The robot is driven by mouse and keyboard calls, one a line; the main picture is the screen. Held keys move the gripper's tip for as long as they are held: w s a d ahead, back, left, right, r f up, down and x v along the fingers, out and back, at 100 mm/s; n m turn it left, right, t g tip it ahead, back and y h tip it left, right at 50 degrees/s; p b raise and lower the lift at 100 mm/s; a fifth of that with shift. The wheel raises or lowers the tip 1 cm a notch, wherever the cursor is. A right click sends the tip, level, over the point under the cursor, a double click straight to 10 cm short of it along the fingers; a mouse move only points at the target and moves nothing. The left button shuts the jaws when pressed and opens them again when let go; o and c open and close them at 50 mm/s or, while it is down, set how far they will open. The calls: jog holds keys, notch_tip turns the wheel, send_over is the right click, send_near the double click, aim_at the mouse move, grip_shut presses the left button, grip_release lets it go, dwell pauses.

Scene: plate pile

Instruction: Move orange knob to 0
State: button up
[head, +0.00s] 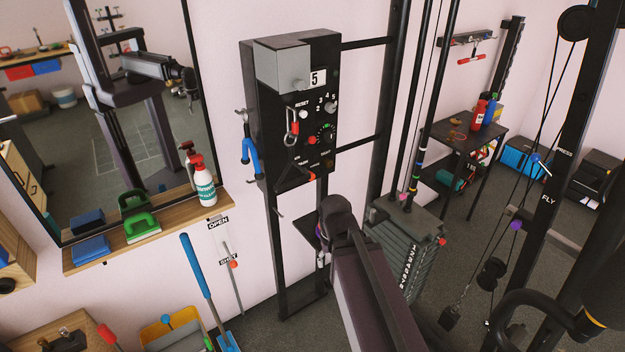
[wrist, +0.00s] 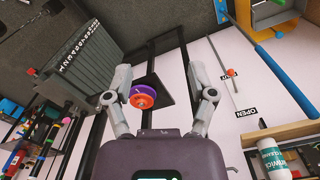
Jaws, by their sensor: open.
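A black control box (head: 290,108) with a "5" display, a numbered dial (head: 330,107) and a red-green dial (head: 326,133) is on a frame by the wall in the head view. A small orange part (head: 312,176) shows near its bottom edge. In the wrist view, an orange knob-like disc (wrist: 142,99) sits against a purple disc (wrist: 144,83) in front of a black plate. I cannot tell which orange part is the knob, nor read its setting. My gripper (wrist: 159,68) is open and empty, its fingers either side of the discs and apart from them. In the head view my arm hides its fingers.
A weight stack (head: 405,262) and cable machine stand to the right. A slider with an orange ball (head: 233,264) sits between OPEN and SHUT labels on the wall. A wooden shelf (head: 80,262) holds a spray bottle (head: 202,180). Black frame posts stand close to my gripper.

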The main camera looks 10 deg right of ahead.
jog(key=shift+o, duration=0.4)
jog(key=w+a+f+m+t+y+b, duration=0.2)
jog(key=w+m+t+y+b, duration=0.1)
jog(key=w+m+y+b, duration=0.25)
jog(key=w+a+f+m+t+y+b, duration=0.1)
jog(key=w+a+m+t+y+b, duration=0.1)
jog(key=w+m+t+b, duration=0.35)
jog(key=w+d+r+m+t+b, duration=0.1)
jog(key=w+d+m+t+b, duration=0.2)
jog(key=m, duration=0.6)
jog(key=w+d+r+m+t+b, duration=0.2)
jog(key=w+d+m+t+b, duration=0.2)
jog(key=w+d+m, duration=0.4)
jog(key=w+m+t, duration=0.1)
jog(key=w, duration=0.1)
jog(key=shift+w+r+m, duration=0.15)
jog(key=shift+w+m, duration=0.15)
jog(key=shift+w+h, duration=0.1)
jog(key=shift+h, duration=0.15)
